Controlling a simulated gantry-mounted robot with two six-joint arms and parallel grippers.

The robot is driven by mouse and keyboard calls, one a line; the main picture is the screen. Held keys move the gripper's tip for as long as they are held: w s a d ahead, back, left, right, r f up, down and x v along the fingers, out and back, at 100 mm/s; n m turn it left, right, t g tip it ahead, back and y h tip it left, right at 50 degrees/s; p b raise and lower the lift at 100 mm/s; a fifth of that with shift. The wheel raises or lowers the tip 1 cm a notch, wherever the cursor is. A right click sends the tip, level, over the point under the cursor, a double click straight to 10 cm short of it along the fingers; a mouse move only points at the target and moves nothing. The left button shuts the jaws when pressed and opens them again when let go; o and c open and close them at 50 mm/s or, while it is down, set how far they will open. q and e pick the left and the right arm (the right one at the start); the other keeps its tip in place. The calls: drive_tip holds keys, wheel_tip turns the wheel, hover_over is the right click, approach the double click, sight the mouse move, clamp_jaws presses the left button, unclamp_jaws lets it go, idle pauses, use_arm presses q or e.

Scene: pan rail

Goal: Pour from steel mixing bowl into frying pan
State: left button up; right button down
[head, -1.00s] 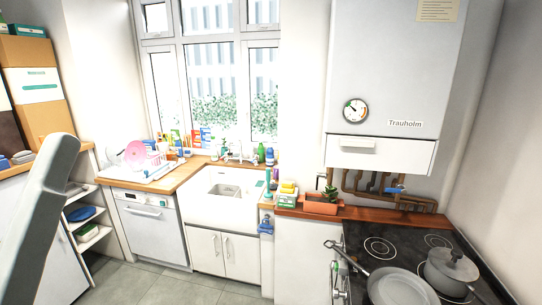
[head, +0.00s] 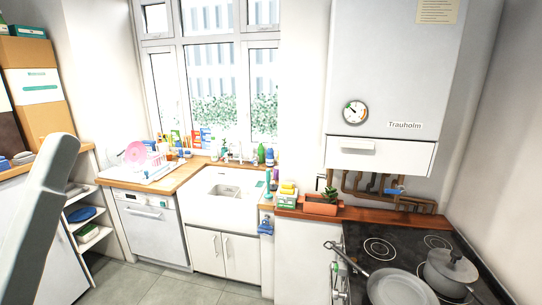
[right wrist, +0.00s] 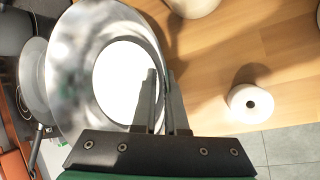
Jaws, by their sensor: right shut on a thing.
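The steel mixing bowl (right wrist: 75,75) is a wide shiny bowl at the left and middle of the right wrist view. My right gripper (right wrist: 160,80) is shut on its rim. A bright white round area fills the bowl's middle; I cannot tell whether it is contents or the lit bottom. The grey frying pan (head: 398,287) sits on the hob in the head view, cut by the bottom edge, its handle pointing up and left. The pan (right wrist: 34,75) also shows beside the bowl in the right wrist view. The bowl and my left gripper are outside the head view.
A lidded grey pot (head: 450,272) stands on the black hob (head: 385,240), right of the pan. A planter (head: 320,205) sits on the wooden ledge behind. The right wrist view shows a wooden worktop (right wrist: 225,60) with a white roll-like object (right wrist: 240,104) near its edge.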

drive_tip(key=shift+w+r+p, duration=0.1)
drive_tip(key=shift+r+p, duration=0.7)
drive_tip(key=shift+r, duration=0.5)
drive_tip(key=shift+r+p, duration=2.75)
drive_tip(key=shift+r, duration=0.2)
